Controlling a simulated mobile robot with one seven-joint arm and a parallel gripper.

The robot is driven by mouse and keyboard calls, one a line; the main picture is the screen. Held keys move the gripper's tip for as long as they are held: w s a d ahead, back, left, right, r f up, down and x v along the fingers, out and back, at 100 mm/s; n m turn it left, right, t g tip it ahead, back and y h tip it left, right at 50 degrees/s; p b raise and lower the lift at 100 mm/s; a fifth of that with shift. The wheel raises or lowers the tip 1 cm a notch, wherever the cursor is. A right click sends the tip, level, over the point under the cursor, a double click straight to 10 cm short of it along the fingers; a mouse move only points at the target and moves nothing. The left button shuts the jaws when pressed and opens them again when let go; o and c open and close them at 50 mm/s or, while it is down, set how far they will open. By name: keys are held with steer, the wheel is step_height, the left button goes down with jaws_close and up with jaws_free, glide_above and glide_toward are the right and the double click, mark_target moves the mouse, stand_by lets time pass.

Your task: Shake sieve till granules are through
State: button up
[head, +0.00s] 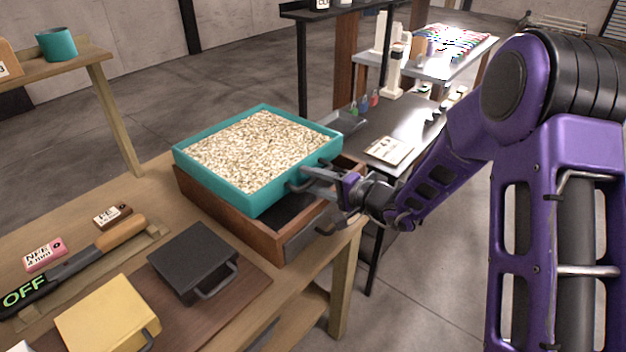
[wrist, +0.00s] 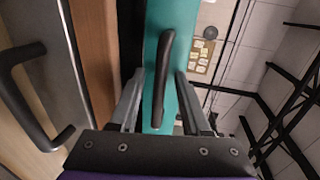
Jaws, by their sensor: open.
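A teal square sieve (head: 258,203) full of pale granules (head: 250,148) sits over a brown wooden box (head: 238,229) on the workbench. The sieve looks shifted toward the back, leaving part of the box's dark inside showing at the front right. My gripper (head: 308,180) is at the sieve's right side, by its dark handle (head: 300,185). In the wrist view the handle (wrist: 163,75) stands between my two open fingers (wrist: 158,100), with gaps on both sides. The teal wall (wrist: 183,25) is behind it. Whether any granules lie under the sieve is hidden.
A dark table (head: 400,135) stands behind.

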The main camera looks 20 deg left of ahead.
jaws_close()
stand_by(1.4)
